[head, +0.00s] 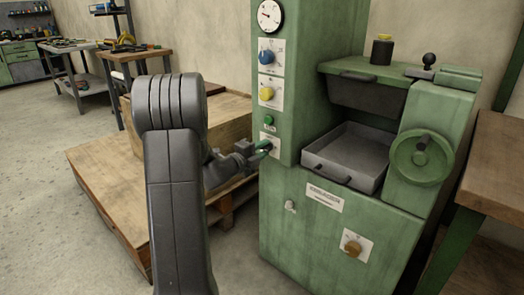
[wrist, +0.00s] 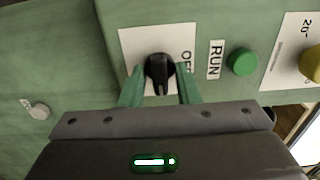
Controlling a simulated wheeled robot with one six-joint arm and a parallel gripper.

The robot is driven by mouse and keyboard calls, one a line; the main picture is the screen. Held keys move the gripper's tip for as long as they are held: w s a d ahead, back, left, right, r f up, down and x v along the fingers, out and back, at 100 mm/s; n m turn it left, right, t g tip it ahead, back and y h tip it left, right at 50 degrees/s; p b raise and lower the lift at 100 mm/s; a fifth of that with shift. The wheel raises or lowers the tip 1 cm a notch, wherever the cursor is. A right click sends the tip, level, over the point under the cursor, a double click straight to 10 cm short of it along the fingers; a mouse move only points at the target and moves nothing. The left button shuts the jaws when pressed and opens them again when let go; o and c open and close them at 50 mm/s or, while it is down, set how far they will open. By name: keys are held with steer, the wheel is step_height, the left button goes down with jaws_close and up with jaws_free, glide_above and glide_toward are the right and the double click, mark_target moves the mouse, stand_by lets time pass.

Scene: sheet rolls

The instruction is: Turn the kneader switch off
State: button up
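The kneader switch is a black knob (wrist: 160,72) on a white plate with the letters "OF" showing at its right edge in the wrist view. My gripper (wrist: 160,92) has its two green fingers on either side of the knob, with small gaps visible between fingers and knob. The fingers look open around it. In the head view my gripper (head: 262,146) reaches the lower plate on the green machine (head: 330,220), and the knob is largely hidden behind the fingertips there.
A green RUN button (wrist: 242,62) sits beside the switch plate. Yellow (head: 266,93) and blue (head: 267,57) knobs are above it on the column. A metal tray (head: 350,153) is to the right. A wooden crate on a pallet (head: 110,190) stands left, behind my arm.

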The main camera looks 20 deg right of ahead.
jaws_close()
steer(key=shift+r+n+p, duration=0.1)
steer(key=shift+n+p, duration=0.35)
steer(key=shift+n, duration=0.05)
steer(key=n+p, duration=0.2)
steer(key=shift+r+n+p, duration=0.1)
steer(key=shift+n+p, duration=0.3)
steer(key=n+p, duration=0.3)
steer(key=shift+n, duration=0.4)
steer(key=n+p, duration=0.4)
steer(key=n, duration=0.1)
steer(key=n+p, duration=0.3)
steer(key=n, duration=0.2)
steer(key=shift+f, duration=0.2)
steer(key=shift+n, duration=0.4)
